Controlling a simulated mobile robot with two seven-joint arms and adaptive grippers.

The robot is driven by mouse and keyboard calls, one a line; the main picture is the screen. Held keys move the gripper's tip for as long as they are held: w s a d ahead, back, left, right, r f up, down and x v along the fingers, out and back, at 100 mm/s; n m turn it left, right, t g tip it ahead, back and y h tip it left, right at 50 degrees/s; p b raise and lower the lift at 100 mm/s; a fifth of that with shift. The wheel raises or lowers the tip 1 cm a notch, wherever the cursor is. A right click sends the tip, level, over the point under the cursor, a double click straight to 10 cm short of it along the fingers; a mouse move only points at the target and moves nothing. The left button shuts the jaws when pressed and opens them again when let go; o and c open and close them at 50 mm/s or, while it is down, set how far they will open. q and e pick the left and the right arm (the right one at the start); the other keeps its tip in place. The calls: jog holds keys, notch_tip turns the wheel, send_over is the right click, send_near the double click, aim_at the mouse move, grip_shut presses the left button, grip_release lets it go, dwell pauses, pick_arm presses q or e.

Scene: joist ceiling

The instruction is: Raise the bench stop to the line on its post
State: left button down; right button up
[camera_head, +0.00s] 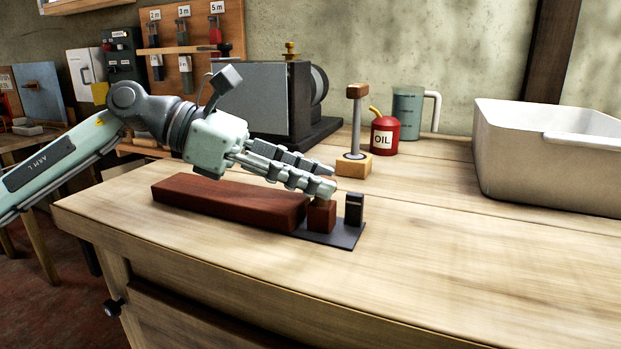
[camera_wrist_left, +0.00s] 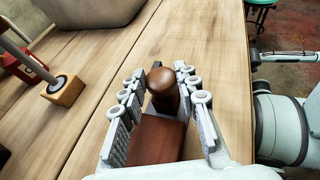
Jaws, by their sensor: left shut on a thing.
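My left gripper (camera_head: 326,189) is low over the bench, its fingertips around the brown top of the bench stop (camera_head: 321,216). In the left wrist view, the bench stop's dark brown rounded knob (camera_wrist_left: 163,92) stands upright between the two fingers (camera_wrist_left: 160,92), which are shut on it. The small red-brown block stands on a dark plate (camera_head: 337,236), close to the end of a long red-brown timber (camera_head: 230,202). A short black post (camera_head: 354,209) rises from the plate just right of it. I cannot make out a line on the post. My right gripper cannot be made out.
Behind stands a wooden base (camera_head: 353,166) with a metal rod and wooden top. An oil can (camera_head: 384,137), a green jug (camera_head: 407,112) and a white tub (camera_head: 545,160) stand farther back. A grey machine (camera_head: 255,100) is behind my left arm. The front right bench top is clear.

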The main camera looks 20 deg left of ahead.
pick_arm(q)
jog(key=c, duration=1.1)
grip_release()
jog(key=v, duration=0.5)
jog(key=shift+a, duration=0.25)
jog(key=shift+s+a+r, duration=0.2)
jog(key=shift+a, duration=0.05)
jog(key=shift+s+d+r, duration=0.1)
jog(key=shift+s+r, duration=0.05)
jog(key=shift+r, duration=0.05)
jog(key=shift+s+a+r, duration=0.15)
jog(key=shift+a+r, duration=0.05)
jog(key=shift+a, duration=0.1)
jog(key=shift+f+v, duration=0.15)
jog(key=shift+v, duration=1.05)
jog(key=shift+f+v, duration=0.1)
jog(key=shift+v, duration=1.15)
